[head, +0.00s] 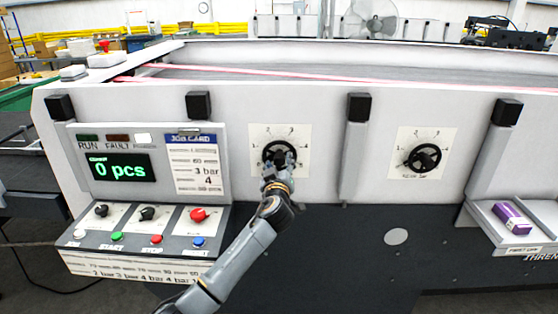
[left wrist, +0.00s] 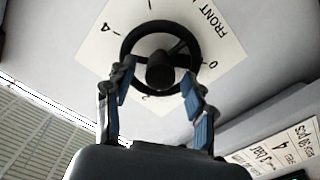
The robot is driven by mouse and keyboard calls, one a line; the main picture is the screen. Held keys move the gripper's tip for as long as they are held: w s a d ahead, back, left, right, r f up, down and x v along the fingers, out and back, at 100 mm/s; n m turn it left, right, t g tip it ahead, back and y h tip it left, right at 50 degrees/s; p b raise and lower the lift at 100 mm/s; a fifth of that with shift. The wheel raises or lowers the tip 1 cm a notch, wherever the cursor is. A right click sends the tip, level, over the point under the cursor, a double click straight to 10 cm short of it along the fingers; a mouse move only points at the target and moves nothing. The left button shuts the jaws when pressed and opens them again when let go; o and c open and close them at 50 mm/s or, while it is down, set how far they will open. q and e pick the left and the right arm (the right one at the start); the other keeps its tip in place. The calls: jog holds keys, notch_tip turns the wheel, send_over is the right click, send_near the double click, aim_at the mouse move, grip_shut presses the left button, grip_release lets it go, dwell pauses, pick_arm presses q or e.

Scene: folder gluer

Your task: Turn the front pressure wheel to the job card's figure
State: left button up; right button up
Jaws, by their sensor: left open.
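The front pressure wheel (head: 280,151) is a black handwheel on a white dial plate (head: 299,131) on the machine's front panel. My left gripper (head: 278,168) is at its lower part and hides some of it. In the left wrist view the wheel (left wrist: 160,28) shows with its hub and the word FRONT on the plate. My left gripper's blue-padded fingers (left wrist: 157,92) are open, one at each side of the wheel's lower rim; I cannot tell whether they touch it. The job card (head: 196,165) carries lines including "3 bar" and "4". My right gripper is out of view.
A second black wheel (head: 422,158) is on a similar plate to the right. The control panel (head: 150,225) with knobs and buttons juts out at left, below a display (head: 120,170) reading 0 pcs. A purple carton (head: 511,218) lies on a tray at far right.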

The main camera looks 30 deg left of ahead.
pick_arm(q)
jog(key=shift+w+a, duration=0.15)
jog(key=shift+w, duration=0.05)
grip_shut()
dwell(0.4)
